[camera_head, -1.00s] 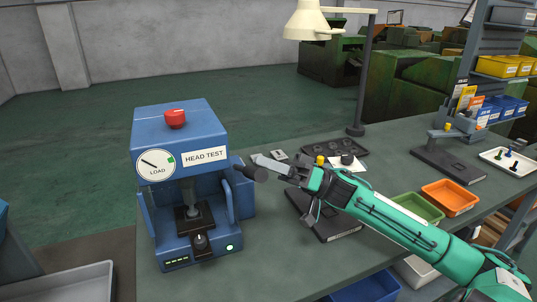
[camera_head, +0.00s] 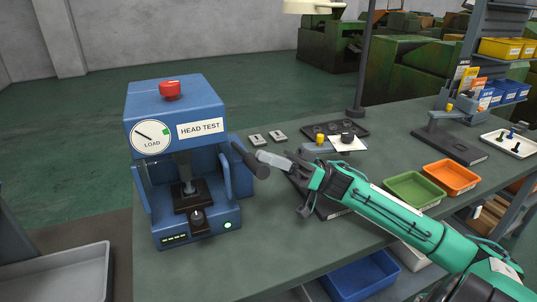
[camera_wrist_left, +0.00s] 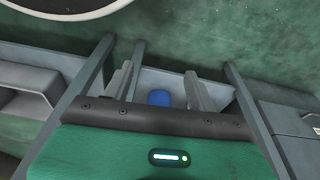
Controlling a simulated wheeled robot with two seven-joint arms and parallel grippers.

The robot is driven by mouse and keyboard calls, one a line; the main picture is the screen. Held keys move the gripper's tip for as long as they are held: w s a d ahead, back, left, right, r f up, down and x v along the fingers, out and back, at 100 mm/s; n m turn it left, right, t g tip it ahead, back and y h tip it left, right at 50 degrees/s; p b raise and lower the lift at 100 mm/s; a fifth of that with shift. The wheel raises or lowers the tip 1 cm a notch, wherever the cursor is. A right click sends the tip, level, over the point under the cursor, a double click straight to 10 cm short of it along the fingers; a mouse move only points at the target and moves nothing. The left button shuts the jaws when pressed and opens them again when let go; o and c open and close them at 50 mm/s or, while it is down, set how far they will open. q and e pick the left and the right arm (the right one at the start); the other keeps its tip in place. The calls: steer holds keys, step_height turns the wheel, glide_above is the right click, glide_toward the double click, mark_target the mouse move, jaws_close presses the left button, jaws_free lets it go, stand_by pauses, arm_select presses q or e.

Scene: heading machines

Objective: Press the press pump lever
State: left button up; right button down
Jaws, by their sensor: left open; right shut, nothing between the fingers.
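The blue press machine (camera_head: 178,115), labelled HEAD TEST, stands on the left of the bench, with a load dial on its front and a red knob on top. Its dark lever (camera_head: 248,160) sticks out from the right side and slants down toward me. My right gripper (camera_head: 268,158) is shut and empty. Its tip is right beside the lever's free end; I cannot tell whether they touch. My left gripper (camera_wrist_left: 160,90) shows only in the left wrist view, with its fingers apart and nothing between them.
Small metal plates (camera_head: 266,137) and a dark tray (camera_head: 335,130) lie behind my right gripper. Green (camera_head: 413,189) and orange (camera_head: 451,176) bins stand at right. A lamp post (camera_head: 366,70) rises at the back. The bench front before the press is clear.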

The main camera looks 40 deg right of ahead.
arm_select(q)
steer(key=shift+w+d+r, duration=0.1)
steer(key=shift+r, duration=0.7)
arm_select(e)
steer(key=f, duration=0.3)
steer(key=shift+s+a+n, duration=0.1)
steer(key=shift+s+n, duration=0.2)
steer(key=shift+s, duration=0.05)
arm_select(q)
steer(key=shift+w+r+b, duration=0.15)
steer(key=shift+r+b, duration=0.15)
steer(key=shift+r, duration=0.1)
arm_select(e)
steer(key=s+d, duration=0.4)
steer(key=d, duration=0.8)
steer(key=shift+s+d+f, duration=0.15)
steer(key=shift+d+f, duration=0.05)
steer(key=shift+f, duration=0.1)
arm_select(q)
steer(key=shift+w+r, duration=0.1)
